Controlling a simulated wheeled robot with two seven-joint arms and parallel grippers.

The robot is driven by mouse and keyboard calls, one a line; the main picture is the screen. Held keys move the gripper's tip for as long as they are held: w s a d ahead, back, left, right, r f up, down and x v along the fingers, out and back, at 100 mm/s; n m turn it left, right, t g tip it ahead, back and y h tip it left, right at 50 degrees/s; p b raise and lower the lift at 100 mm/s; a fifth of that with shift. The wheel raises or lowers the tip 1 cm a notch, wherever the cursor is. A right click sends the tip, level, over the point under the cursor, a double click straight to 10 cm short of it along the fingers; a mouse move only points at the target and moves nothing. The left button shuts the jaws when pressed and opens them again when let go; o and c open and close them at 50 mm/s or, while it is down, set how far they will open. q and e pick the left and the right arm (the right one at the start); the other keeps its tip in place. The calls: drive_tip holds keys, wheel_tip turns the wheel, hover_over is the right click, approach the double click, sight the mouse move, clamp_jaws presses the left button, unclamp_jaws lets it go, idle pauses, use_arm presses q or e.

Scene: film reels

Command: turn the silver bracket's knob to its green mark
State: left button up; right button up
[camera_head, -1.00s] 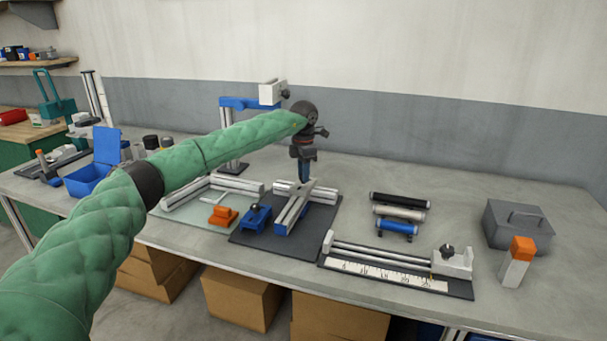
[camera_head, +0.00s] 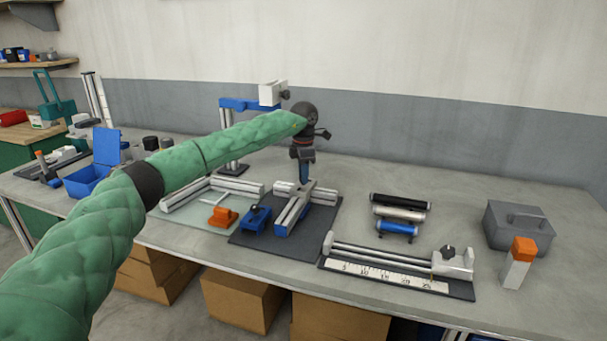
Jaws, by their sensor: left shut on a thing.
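My left gripper (camera_head: 304,175) points down, shut, at the upper end of a silver and blue fixture (camera_head: 292,213) on a dark mat. What sits between its fingertips is too small to make out. A silver bracket (camera_head: 458,264) with a black knob (camera_head: 447,251) ends the ruler fixture at right, apart from my gripper. Another pale bracket (camera_head: 271,94) with a dark knob (camera_head: 286,96) tops a blue-armed post behind my arm. No green mark can be made out. My right gripper is not in view.
A blue clamp block (camera_head: 256,219) and an orange block (camera_head: 222,216) lie left of my gripper. Several rollers (camera_head: 399,213), a grey metal box (camera_head: 517,226) and an orange-topped block (camera_head: 517,262) stand at right. The table behind the rollers is clear.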

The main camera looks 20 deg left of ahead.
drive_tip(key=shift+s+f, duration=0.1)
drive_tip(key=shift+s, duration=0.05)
use_arm(q)
drive_tip(key=o, duration=1)
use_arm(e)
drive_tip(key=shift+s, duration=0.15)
use_arm(q)
drive_tip(key=shift+r, duration=0.5)
wheel_tip(320, 180, up, 6)
drive_tip(key=shift+f+b, duration=0.1)
drive_tip(key=shift+b, duration=0.5)
drive_tip(key=shift+r, duration=0.5)
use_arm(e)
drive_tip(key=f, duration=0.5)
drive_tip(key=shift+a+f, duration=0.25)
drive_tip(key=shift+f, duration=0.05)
